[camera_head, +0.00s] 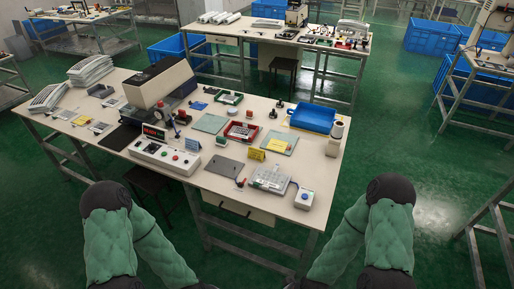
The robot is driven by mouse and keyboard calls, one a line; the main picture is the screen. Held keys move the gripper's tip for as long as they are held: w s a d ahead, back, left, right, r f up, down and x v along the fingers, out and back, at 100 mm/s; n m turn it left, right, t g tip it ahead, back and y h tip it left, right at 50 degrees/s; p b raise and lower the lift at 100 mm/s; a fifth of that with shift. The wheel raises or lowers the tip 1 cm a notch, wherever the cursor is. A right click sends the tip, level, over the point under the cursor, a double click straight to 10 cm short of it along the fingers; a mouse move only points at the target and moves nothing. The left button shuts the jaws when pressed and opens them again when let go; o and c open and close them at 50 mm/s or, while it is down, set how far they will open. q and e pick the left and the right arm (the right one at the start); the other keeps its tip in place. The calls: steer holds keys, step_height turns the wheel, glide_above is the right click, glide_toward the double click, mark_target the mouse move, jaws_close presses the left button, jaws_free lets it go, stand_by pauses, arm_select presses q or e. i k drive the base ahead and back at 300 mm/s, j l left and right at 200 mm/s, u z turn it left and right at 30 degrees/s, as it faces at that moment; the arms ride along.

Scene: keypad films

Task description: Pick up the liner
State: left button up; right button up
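I cannot tell for sure which item is the liner. Several thin flat pieces lie on the near workbench (315,178): a dark grey sheet (223,171) near the front middle, a pale green sheet (210,123) behind it, and another pale green sheet (279,139) with a yellow piece on it to the right. A white keypad-like piece (270,179) lies near the front edge, close to a white box with a blue button (304,197). My two green-sleeved arms come in at the bottom left and bottom right, short of the bench. Neither gripper's fingers show.
A dark stool (150,180) stands below.

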mark_target(274, 145)
steer(key=l+u, duration=0.1)
steer(key=u, duration=1.95)
steer(key=k+l+u, duration=0.3)
steer(key=k+l, duration=0.45)
steer(key=l, duration=0.35)
steer(key=k+l+u, duration=0.25)
steer(key=k+l, duration=0.65)
